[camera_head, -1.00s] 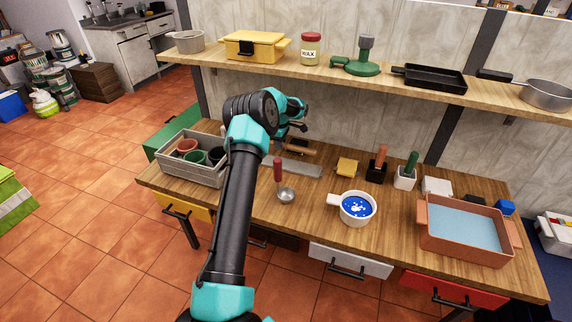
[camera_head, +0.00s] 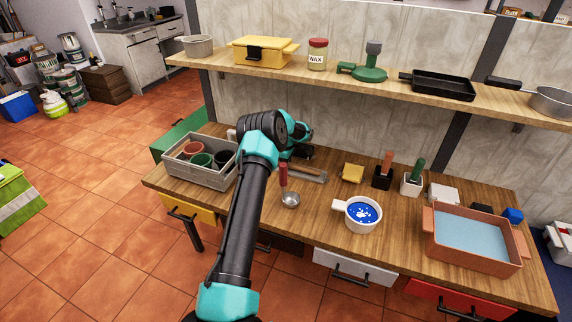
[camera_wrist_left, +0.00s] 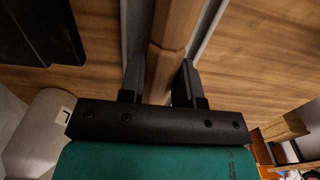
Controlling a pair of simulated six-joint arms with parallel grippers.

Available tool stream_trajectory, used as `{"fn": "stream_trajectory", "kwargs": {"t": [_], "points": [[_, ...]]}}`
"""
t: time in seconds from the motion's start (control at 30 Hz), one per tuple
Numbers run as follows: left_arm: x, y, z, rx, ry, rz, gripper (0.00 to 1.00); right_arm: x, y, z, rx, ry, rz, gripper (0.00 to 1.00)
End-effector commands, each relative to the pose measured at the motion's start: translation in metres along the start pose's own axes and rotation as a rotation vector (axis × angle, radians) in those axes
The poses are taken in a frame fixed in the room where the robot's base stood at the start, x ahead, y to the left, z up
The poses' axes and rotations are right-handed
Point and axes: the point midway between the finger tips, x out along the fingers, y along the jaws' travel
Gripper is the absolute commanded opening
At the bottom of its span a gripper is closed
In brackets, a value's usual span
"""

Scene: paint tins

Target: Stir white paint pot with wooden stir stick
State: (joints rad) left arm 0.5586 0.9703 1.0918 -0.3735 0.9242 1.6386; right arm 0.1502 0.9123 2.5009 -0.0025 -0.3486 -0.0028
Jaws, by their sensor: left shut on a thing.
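A white pot (camera_head: 347,221) with a side handle stands on the bench, holding blue paint with white blobs (camera_head: 363,212). My left gripper reaches to the back of the bench, left of the pot; its fingers are mostly hidden in the head view. In the left wrist view my left gripper (camera_wrist_left: 160,84) is shut on a wooden handle (camera_wrist_left: 173,30). Grey metal strips show beneath and beside that handle. In the head view a flat grey metal tool (camera_head: 310,174) lies by the gripper, seemingly the same trowel-like tool. I cannot make out a plain wooden stir stick.
A red-handled ladle (camera_head: 290,199) is between my arm and the pot. A grey crate (camera_head: 190,175) of small pots is at left, a terracotta tray (camera_head: 470,258) of pale blue liquid at right. A yellow sponge (camera_head: 352,172) and two holders stand behind. A shelf (camera_head: 390,91) runs above.

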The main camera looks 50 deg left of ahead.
Motion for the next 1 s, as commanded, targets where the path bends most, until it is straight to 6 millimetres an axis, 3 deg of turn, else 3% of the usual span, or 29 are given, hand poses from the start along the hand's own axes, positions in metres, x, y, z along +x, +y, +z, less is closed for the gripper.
{"fn": "stream_trajectory", "kwargs": {"t": [0.5, 0.53, 0.77, 1.0], "points": [[0.0091, 0.0003, -0.0004, -0.001, 0.000, 0.002, 0.00, 0.0000, 0.0000, 0.0000, 0.000, 0.000, 0.000, 0.43], [0.0087, 0.0003, -0.0004, -0.001, 0.000, 0.002, 0.33, 0.0000, 0.0000, 0.0000, 0.000, 0.000, 0.000, 0.43], [0.0086, 0.0002, -0.0003, -0.001, 0.000, 0.001, 0.55, 0.0000, 0.0000, 0.0000, 0.000, 0.000, 0.000, 0.43], [0.0063, 0.0003, -0.0003, 0.000, 0.000, 0.002, 0.56, 0.0000, 0.0000, 0.0000, 0.000, 0.000, 0.000, 0.43]]}}
